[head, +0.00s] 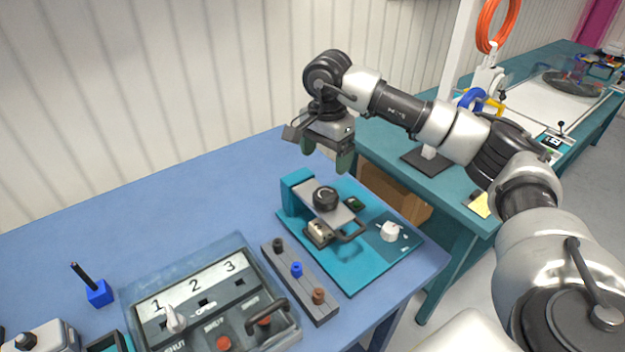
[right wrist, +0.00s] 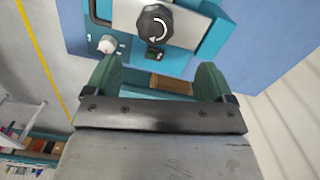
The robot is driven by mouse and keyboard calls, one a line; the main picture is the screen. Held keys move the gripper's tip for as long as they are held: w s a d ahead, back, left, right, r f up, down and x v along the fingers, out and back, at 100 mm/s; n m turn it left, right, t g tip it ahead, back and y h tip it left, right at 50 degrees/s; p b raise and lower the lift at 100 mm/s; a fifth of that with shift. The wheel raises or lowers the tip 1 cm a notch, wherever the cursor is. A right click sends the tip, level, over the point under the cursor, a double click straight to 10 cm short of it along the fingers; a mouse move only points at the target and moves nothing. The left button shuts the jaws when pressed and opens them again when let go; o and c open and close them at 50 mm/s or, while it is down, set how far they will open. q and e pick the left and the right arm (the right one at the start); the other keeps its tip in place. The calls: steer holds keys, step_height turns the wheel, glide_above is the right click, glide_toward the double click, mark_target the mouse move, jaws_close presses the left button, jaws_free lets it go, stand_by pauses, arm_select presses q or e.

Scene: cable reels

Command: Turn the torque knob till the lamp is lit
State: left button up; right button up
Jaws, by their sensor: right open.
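A teal fixture (head: 348,270) stands on the blue table near its right corner. A black round knob (head: 325,198) tops its raised arm; in the right wrist view this knob (right wrist: 155,22) bears a white curved arrow. A white knob (head: 390,231) with marks around it sits on the base plate, also in the right wrist view (right wrist: 107,44). A small dark green window (head: 354,204) lies behind the arm; I cannot tell whether it is a lit lamp. My right gripper (head: 326,156) is open and empty, above and behind the fixture, touching nothing. My left gripper is out of view.
A grey strip (head: 318,310) with several coloured pegs lies left of the fixture. A numbered switch box (head: 240,288) stands further left, with a blue block (head: 98,292) beyond. A teal bench (head: 446,200) stands to the right. The table's back is clear.

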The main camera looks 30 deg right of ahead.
mark_target(326, 193)
steer(key=shift+d+f, duration=0.1)
steer(key=shift+f, duration=0.1)
steer(key=f+p, duration=0.1)
steer(key=f, duration=0.1)
steer(key=s+f+p, duration=0.1)
steer(key=f, duration=0.2)
steer(key=shift+s, duration=0.15)
steer(key=f, duration=0.3)
steer(key=shift+w+p, duration=0.2)
steer(key=shift+p, duration=0.2)
steer(key=shift+f, duration=1)
steer(key=shift+c, duration=1.1)
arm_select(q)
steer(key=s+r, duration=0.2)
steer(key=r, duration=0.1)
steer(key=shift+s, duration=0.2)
arm_select(e)
steer(key=c, duration=0.7)
